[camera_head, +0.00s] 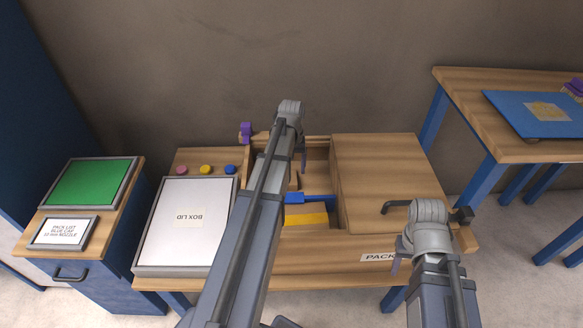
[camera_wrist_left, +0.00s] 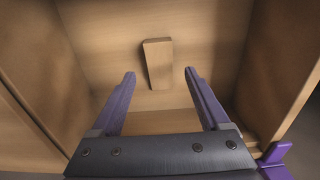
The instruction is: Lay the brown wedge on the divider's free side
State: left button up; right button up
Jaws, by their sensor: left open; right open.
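The brown wedge (camera_wrist_left: 158,63) is a small tan wooden block lying on the floor of a wooden compartment in the left wrist view. My left gripper (camera_wrist_left: 160,76) is open, with its two purple fingers apart on either side of the wedge's near end; it does not hold it. In the head view my left gripper (camera_head: 303,160) reaches into the open wooden box (camera_head: 318,152), and its arm hides much of the box. Which wall is the divider I cannot tell. My right gripper (camera_head: 397,262) is over the box's front right, largely hidden by its wrist, with nothing seen in it.
A blue piece (camera_head: 310,198) and a yellow block (camera_head: 305,219) lie in the box. The white box lid (camera_head: 187,250) and coloured caps (camera_head: 206,169) are at left. A purple part (camera_head: 246,130) stands behind.

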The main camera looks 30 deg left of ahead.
notch_tip(320, 180, up, 8)
jog(key=p, duration=0.6)
jog(key=shift+f+p, duration=0.15)
jog(key=shift+p, duration=0.15)
